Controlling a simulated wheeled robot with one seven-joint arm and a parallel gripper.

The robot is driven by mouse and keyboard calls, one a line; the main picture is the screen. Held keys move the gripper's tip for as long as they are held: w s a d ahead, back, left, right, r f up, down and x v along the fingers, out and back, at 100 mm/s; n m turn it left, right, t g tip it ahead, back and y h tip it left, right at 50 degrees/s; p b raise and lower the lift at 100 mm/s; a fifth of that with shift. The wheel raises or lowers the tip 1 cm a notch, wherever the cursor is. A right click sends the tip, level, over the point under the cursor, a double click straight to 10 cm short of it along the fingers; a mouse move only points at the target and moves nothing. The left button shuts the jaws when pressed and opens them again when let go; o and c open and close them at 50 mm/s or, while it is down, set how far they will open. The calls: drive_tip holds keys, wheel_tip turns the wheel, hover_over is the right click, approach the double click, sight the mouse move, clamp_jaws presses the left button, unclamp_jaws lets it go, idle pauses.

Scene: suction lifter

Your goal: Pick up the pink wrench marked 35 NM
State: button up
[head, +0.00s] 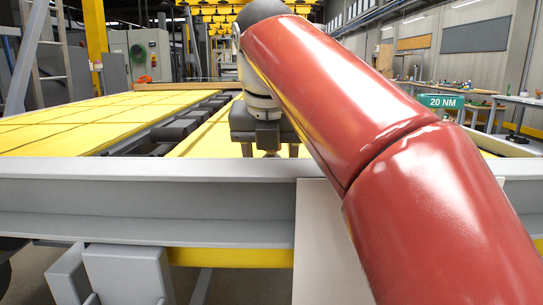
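No pink wrench and no 35 NM mark show in the head view. A green sign reading 20 NM (441,101) shows at the right, beyond my red arm; no wrench can be made out at it. My gripper (269,151) is at the end of my arm near the middle of the view, above the yellow surface. Its two dark fingers look spread apart, with nothing visible between them. My arm hides much of the middle and right of the view.
A grey steel beam (150,200) runs across the front. Behind it lie yellow panels (70,125) with a row of dark rollers (180,130). Workbenches (505,101) with small items stand at the right back. A white panel (318,250) stands below my arm.

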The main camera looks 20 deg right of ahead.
drive_tip(key=shift+f, duration=0.1)
drive_tip(key=shift+c, duration=0.3)
clamp_jaws()
wheel_tip(320, 180, up, 10)
drive_tip(key=p, duration=0.1)
idle(0.6)
